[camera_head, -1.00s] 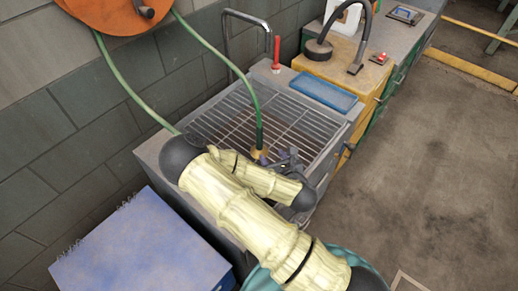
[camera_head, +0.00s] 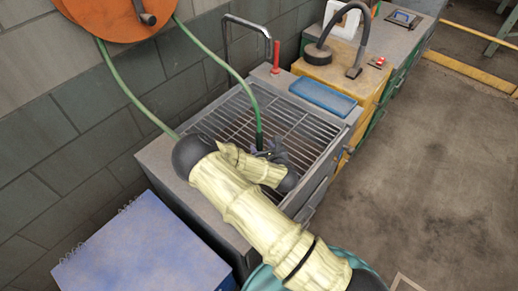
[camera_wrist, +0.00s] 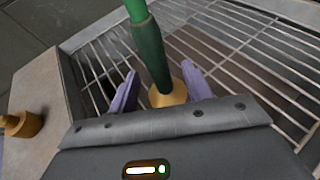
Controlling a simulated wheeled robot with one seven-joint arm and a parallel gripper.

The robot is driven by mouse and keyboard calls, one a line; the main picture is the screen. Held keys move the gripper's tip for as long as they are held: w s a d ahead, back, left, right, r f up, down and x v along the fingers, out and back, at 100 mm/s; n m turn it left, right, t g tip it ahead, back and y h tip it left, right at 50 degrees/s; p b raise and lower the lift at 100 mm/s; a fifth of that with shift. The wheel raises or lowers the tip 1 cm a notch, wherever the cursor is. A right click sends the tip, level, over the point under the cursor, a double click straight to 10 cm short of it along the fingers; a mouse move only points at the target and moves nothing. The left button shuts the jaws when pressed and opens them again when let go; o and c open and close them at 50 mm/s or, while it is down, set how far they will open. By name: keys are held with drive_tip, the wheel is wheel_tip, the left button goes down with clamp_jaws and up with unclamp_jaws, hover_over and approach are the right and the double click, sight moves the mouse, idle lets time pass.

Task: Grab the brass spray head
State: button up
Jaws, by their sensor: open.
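The brass spray head (camera_wrist: 168,95) hangs at the end of a green hose with a dark green sleeve (camera_wrist: 150,50), over the sink's wire grid. In the wrist view it sits between the two purple fingers of my gripper (camera_wrist: 159,68), which are open on either side of it. The right finger is close to the brass; I cannot tell whether it touches. In the head view my gripper (camera_head: 272,150) is at the hose's lower end, and the brass is hidden there.
The grid (camera_head: 312,125) lies just below. An orange hose reel (camera_head: 115,15) hangs on the wall. A red-topped post (camera_head: 276,58), bent pipe (camera_head: 250,22) and blue tray (camera_head: 322,96) are behind. A blue ring-bound block (camera_head: 140,245) stands at left. A brass-coloured piece (camera_wrist: 22,124) shows at left in the wrist view.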

sight(261, 145)
drive_tip(key=shift+w+a+p, duration=0.15)
drive_tip(key=shift+w+p, duration=0.25)
drive_tip(key=p+x, duration=0.1)
drive_tip(key=x, duration=0.2)
drive_tip(key=shift+r, duration=0.1)
drive_tip(key=shift+w+a+f+p, duration=0.3)
drive_tip(key=shift+w+f+p, duration=0.1)
drive_tip(key=shift+w, duration=0.15)
drive_tip(key=shift+r, duration=0.1)
clamp_jaws()
